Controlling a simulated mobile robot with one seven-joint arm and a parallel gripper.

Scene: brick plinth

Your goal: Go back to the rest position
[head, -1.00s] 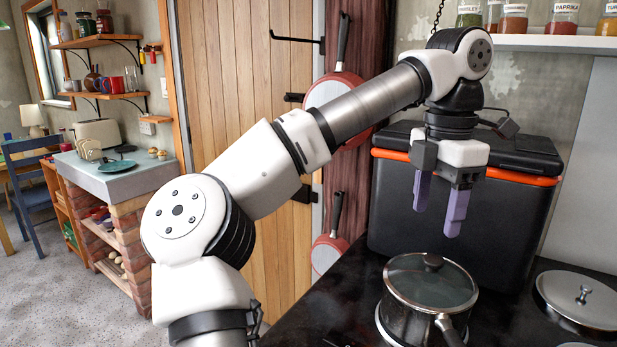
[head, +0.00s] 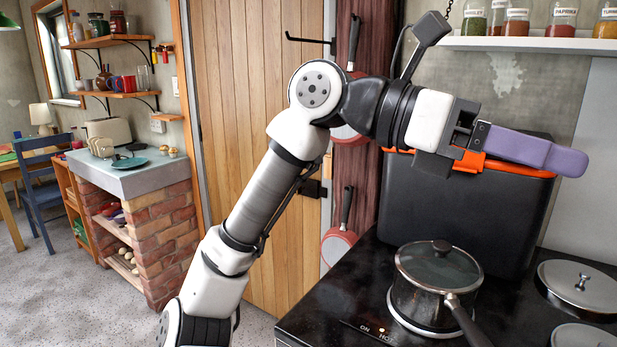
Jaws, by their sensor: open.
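My gripper (head: 568,162) is in the upper right of the head view, with its purple fingers pointing to the right. The fingers overlap from this angle, so the gap between them is hidden. The gripper is open, and nothing shows held in it. It is in front of the black box with an orange band (head: 450,215) in this view and higher than the stove top. My arm is folded upward from the bottom of the picture, with its elbow in front of the wooden door.
A saucepan with a glass lid (head: 437,267) sits on the black stove top (head: 330,305) by an "ON HOT" light. Round metal lids (head: 580,285) cover plates at right. A spice shelf (head: 530,44) is above the gripper. Pans (head: 338,245) hang by the door (head: 235,110). A brick plinth (head: 160,235) stands left.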

